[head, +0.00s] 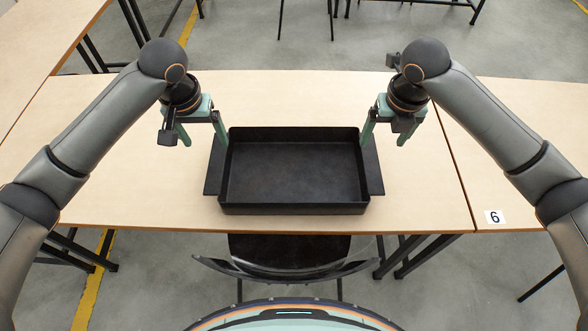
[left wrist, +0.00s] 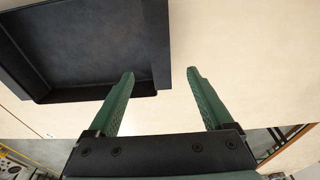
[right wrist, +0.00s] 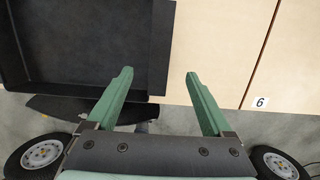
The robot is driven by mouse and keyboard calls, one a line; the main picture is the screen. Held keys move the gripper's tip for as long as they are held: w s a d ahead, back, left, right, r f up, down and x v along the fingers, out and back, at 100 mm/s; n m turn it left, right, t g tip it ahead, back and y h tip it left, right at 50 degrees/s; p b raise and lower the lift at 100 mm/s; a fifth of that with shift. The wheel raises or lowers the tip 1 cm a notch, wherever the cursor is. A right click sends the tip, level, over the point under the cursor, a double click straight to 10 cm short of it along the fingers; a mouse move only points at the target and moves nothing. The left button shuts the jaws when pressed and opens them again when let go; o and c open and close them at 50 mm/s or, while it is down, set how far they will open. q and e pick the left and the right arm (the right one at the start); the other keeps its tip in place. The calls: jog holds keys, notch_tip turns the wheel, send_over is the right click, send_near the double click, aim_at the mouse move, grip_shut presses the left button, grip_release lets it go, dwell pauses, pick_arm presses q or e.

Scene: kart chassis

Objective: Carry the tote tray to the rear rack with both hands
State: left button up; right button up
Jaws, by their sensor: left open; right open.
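The tote tray (head: 295,209) is a black, shallow, empty rectangular tray with a flat ledge on its left and right sides. It lies level on the table. My left gripper (head: 203,136) is open above the tray's left side near its far corner. In the left wrist view, one finger of this gripper (left wrist: 160,73) overlaps the tray wall (left wrist: 158,45). My right gripper (head: 386,136) is open above the right side near the far corner. In the right wrist view, the tray wall (right wrist: 158,50) lies between its fingers (right wrist: 159,73). Contact cannot be told. No rear rack is recognisable.
The pale wooden table (head: 110,190) is clear around the tray. A black chair (head: 290,250) stands at its near edge. Another table with a label "6" (head: 494,217) adjoins on the right. Two wheels (right wrist: 42,154) show low in the right wrist view.

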aim_at(217, 160)
pick_arm(q)
jog(key=f, duration=0.4)
jog(key=w+f, duration=0.1)
jog(key=f, duration=0.6)
jog(key=shift+w+f, duration=0.3)
jog(key=shift+w, duration=0.1)
pick_arm(e)
jog(key=f, duration=0.4)
jog(key=w+f, duration=0.1)
jog(key=f, duration=0.6)
jog(key=shift+w+f, duration=0.35)
jog(key=shift+w, duration=0.05)
pick_arm(q)
grip_shut()
pick_arm(e)
grip_shut()
pick_arm(q)
jog(key=shift+w+r, duration=0.15)
jog(key=shift+r, duration=0.15)
pick_arm(e)
jog(key=shift+w+r, duration=0.2)
jog(key=shift+r, duration=0.1)
